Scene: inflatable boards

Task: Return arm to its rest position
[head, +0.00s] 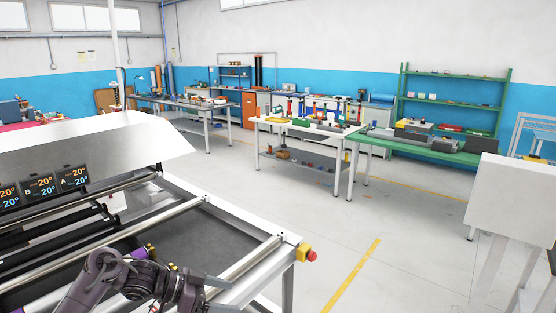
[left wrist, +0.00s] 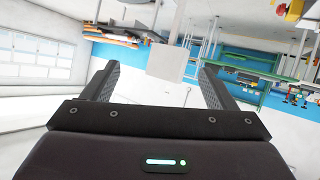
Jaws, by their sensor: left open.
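My left arm (head: 110,282) comes in at the bottom left of the head view, in front of the machine with rollers. My left gripper (head: 218,290) is at its end, low near the machine's front edge, and is partly cut off by the frame. In the left wrist view the left gripper (left wrist: 158,78) shows its two dark fingers well apart with nothing between them. My right arm and right gripper do not show in either view.
The roller machine (head: 240,218) fills the left, with a red stop button (head: 311,256) on its corner. A white table (head: 262,124) and a green bench (head: 430,148) stand farther back. A white panel (head: 508,200) is at right. Floor between is clear.

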